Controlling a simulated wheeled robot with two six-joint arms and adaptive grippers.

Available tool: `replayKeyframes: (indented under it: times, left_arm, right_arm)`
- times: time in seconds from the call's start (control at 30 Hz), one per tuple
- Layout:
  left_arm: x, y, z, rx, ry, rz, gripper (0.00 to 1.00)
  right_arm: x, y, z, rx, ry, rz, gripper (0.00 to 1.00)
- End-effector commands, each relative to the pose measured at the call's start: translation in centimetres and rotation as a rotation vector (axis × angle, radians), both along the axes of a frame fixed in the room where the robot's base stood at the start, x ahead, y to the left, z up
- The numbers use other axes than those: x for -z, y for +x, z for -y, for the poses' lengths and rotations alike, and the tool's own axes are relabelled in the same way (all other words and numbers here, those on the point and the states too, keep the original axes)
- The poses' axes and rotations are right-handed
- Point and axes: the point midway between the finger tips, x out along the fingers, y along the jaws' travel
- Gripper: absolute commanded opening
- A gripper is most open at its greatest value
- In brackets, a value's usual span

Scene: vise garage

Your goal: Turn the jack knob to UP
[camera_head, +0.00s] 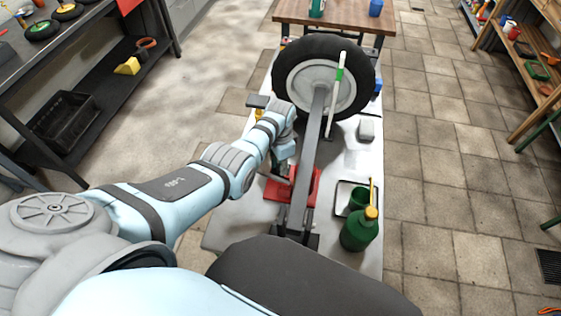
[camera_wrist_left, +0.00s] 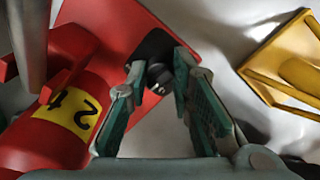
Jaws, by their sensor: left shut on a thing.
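The red jack (camera_head: 312,185) sits on the pale bench under the long grey arm that carries the wheel. In the left wrist view the red jack body (camera_wrist_left: 45,140) carries a yellow label with dark marks. A dark knob (camera_wrist_left: 158,75) stands on its red base plate. My left gripper (camera_wrist_left: 158,72) has its teal-padded fingers on either side of this knob and is shut on it. The knob's UP marking cannot be made out. My right gripper is not in view.
The black-tyred wheel (camera_head: 275,75) stands at the far end of the bench (camera_head: 355,240). A green bottle (camera_head: 360,233) and a tray (camera_head: 342,198) are right of the jack. A yellow frame (camera_wrist_left: 262,70) lies near the gripper in the wrist view.

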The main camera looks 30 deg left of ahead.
Motion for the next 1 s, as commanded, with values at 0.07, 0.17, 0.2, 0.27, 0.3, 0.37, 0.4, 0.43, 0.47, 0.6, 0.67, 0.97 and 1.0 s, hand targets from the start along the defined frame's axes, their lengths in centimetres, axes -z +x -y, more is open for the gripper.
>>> replayKeyframes:
  times: [0.07, 0.17, 0.2, 0.27, 0.3, 0.37, 0.4, 0.43, 0.47, 0.6, 0.67, 0.97, 1.0]
  left_arm:
    - [-0.2, 0.1, 0.0, -0.069, 0.000, 0.001, 0.00]
    - [-0.2, 0.1, 0.0, -0.164, 0.001, 0.001, 0.00]
    - [-0.2, 0.1, 0.0, -0.202, 0.001, 0.001, 0.00]
    - [-0.1, 0.1, 0.0, -0.259, 0.001, 0.002, 0.00]
    - [-0.1, 0.1, 0.0, -0.297, 0.001, 0.002, 0.00]
    - [-0.1, 0.0, 0.0, -0.354, 0.001, 0.001, 0.00]
    - [-0.1, 0.0, 0.0, -0.392, 0.001, 0.001, 0.00]
    - [-0.1, 0.1, 0.0, -0.420, 0.001, 0.002, 0.00]
    - [-0.1, 0.1, 0.0, -0.448, 0.001, 0.002, 0.00]
    - [-0.1, 0.1, -0.1, -0.574, 0.001, 0.002, 0.00]
    - [-0.1, 0.1, 0.0, -0.624, 0.001, 0.002, 0.00]
    - [-0.1, 0.1, -0.1, -0.810, 0.001, 0.003, 0.00]
    - [-0.1, 0.1, -0.1, -0.825, 0.001, 0.003, 0.00]
  right_arm:
    - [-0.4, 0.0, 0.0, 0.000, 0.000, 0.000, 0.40]
    - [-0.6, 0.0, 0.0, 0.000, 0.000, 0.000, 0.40]
    - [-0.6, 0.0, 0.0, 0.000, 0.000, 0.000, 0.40]
    - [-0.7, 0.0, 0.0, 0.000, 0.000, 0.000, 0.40]
    - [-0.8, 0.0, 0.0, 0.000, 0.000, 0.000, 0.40]
    - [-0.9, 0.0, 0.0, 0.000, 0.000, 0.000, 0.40]
    - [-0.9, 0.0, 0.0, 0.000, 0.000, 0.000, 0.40]
    - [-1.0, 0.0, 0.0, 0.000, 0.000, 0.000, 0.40]
    - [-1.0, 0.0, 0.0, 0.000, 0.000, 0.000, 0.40]
    - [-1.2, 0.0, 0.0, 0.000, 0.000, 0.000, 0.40]
    - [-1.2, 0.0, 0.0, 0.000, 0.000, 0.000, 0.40]
    - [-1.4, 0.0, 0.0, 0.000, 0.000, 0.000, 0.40]
    - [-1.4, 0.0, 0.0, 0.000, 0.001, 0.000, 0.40]
